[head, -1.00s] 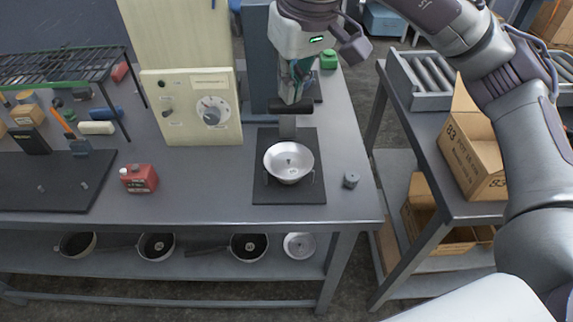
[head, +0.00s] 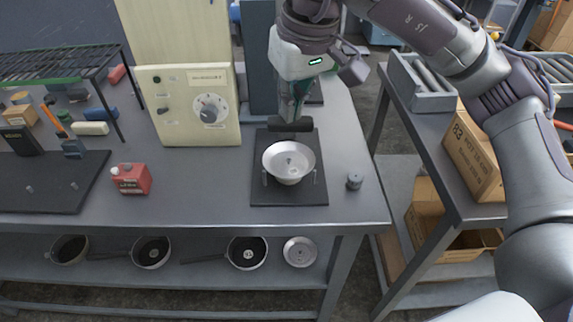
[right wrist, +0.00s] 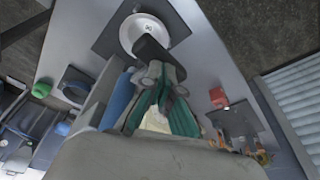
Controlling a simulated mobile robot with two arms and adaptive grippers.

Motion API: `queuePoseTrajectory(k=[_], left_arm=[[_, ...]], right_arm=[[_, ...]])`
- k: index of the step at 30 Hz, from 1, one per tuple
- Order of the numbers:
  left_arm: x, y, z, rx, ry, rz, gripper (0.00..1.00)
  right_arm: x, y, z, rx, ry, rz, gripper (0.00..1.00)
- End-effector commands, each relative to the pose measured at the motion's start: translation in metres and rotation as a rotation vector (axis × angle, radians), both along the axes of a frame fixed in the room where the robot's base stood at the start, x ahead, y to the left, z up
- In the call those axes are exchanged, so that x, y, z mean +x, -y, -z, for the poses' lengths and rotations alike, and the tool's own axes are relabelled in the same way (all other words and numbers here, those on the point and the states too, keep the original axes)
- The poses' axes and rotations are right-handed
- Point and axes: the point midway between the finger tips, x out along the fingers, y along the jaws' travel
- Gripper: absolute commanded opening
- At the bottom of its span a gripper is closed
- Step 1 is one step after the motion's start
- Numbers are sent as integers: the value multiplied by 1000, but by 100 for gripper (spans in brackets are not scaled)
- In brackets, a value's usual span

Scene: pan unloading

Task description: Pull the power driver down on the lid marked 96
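The power driver (head: 290,126) shows as a black bar below my right gripper, in front of a grey-blue column; it also shows in the right wrist view (right wrist: 152,55). My right gripper (head: 293,112) points down with its fingers closed together at the driver's grip; the contact is partly hidden. The lid (head: 289,156) is a pale metal disc with a small dark mark, too small to read surely. It sits on a fixture on a black mat (head: 262,192), just in front of and below the driver, apart from it. It also shows in the right wrist view (right wrist: 135,35). My left gripper is out of view.
A control box (head: 190,130) stands left of the column. A red can (head: 132,184) and small grey cylinder (head: 355,181) stand on the bench. Several pans (head: 150,252) and a round metal piece (head: 299,252) lie on the shelf below. A side table holds cartons (head: 472,165).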

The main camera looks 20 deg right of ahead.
Motion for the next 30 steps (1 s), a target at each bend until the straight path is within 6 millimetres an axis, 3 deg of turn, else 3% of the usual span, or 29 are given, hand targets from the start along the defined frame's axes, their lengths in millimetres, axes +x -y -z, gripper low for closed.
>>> queuePoseTrajectory(k=[30], left_arm=[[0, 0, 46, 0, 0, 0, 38]], right_arm=[[-1, 0, 56, -3, -5, -2, 0]])
